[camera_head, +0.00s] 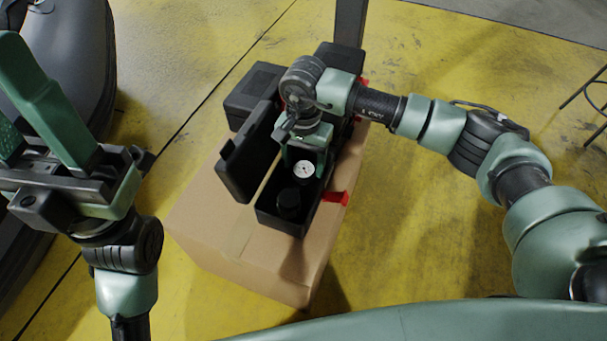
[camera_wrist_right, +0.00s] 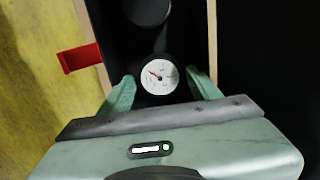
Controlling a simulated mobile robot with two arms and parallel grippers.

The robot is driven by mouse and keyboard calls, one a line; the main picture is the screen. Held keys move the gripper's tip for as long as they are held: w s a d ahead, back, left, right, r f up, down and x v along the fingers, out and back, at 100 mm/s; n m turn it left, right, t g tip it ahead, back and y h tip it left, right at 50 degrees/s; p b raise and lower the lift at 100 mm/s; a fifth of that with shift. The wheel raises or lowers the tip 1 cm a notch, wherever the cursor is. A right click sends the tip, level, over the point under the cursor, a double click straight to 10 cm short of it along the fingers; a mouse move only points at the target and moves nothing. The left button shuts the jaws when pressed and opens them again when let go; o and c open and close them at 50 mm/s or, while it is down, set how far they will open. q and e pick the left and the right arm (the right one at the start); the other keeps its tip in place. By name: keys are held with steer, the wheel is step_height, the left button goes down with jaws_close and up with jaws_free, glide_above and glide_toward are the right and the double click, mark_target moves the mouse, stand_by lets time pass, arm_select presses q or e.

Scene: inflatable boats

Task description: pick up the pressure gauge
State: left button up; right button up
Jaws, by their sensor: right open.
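The pressure gauge (camera_head: 303,170) has a round white dial and sits in an open black case (camera_head: 270,217) on a cardboard box. In the right wrist view the gauge (camera_wrist_right: 160,75) faces the camera between the two green fingers of my right gripper (camera_wrist_right: 162,88). The right gripper (camera_head: 303,160) is open and reaches down into the case around the gauge, with a gap on each side of the dial. Whether it touches the gauge below the dial is hidden. My left gripper (camera_head: 45,115) is open and empty at the far left, away from the case.
The cardboard box (camera_head: 215,235) stands on a yellow floor (camera_head: 420,250). The case's raised lid (camera_head: 245,155) stands on its left side, with red latches (camera_head: 336,198) on the right. Another black case (camera_head: 250,85) lies behind. A dark inflatable boat (camera_head: 85,40) is at the left.

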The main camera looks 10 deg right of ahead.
mark_target(304, 169)
step_height(304, 169, down, 3)
steer(key=shift+f+b, duration=0.1)
steer(key=shift+b, duration=0.4)
steer(key=c, duration=1.2)
